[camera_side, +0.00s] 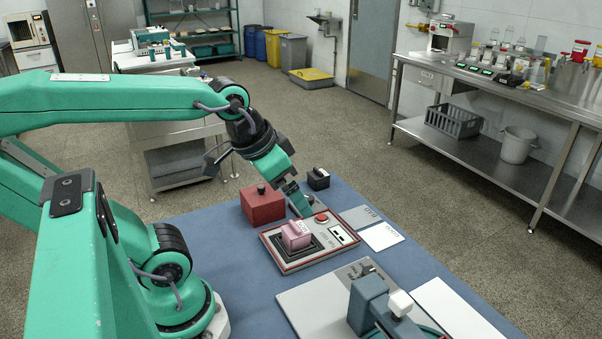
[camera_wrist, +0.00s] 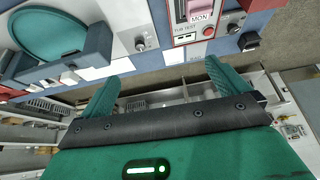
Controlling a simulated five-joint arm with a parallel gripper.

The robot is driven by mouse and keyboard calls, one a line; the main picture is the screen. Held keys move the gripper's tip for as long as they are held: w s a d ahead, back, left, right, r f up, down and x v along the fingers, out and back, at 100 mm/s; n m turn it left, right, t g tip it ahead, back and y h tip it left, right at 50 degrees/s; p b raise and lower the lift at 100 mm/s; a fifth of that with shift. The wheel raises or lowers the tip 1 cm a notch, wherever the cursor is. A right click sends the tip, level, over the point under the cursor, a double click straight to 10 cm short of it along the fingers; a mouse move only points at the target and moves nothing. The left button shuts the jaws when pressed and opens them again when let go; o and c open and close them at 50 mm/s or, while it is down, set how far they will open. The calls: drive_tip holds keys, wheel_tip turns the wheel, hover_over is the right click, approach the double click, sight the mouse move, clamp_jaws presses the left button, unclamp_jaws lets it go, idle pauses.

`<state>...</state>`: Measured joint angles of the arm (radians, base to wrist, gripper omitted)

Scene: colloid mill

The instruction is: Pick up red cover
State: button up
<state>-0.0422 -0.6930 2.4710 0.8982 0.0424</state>
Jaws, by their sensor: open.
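The red cover (camera_side: 263,207) is a red box with a dark knob on top. It stands on the blue table, left of the panel's far end in the side view. My gripper (camera_side: 300,204) points down at the panel's far edge, right of the red cover and apart from it. In the wrist view my gripper (camera_wrist: 160,88) has its two green fingers spread wide with nothing between them. I cannot make out the red cover surely in the wrist view.
A red-edged panel (camera_side: 287,265) carries a pink block (camera_side: 296,236) and a red button (camera_side: 321,217). A small black block (camera_side: 318,179) stands behind my gripper. A grey plate with a blue-grey device (camera_side: 370,305) is at the front right. White sheets lie at the table's right.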

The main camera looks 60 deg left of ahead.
drive_tip(key=w+a+f+g, duration=0.2)
drive_tip(key=w+a, duration=0.3)
drive_tip(key=a, duration=0.2)
drive_tip(key=g, duration=0.3)
approach(261, 186)
drive_tip(key=f, duration=0.5)
drive_tip(key=shift+w+d+f, duration=0.25)
drive_tip(key=shift+w+f, duration=0.05)
drive_tip(key=shift+f, duration=0.05)
drive_tip(key=shift+s+a+f, duration=0.15)
drive_tip(key=shift+a+f, duration=0.2)
drive_tip(key=shift+a, duration=0.1)
drive_tip(key=shift+f, duration=1.3)
drive_tip(key=shift+d+f, duration=0.15)
drive_tip(key=shift+f, duration=2.45)
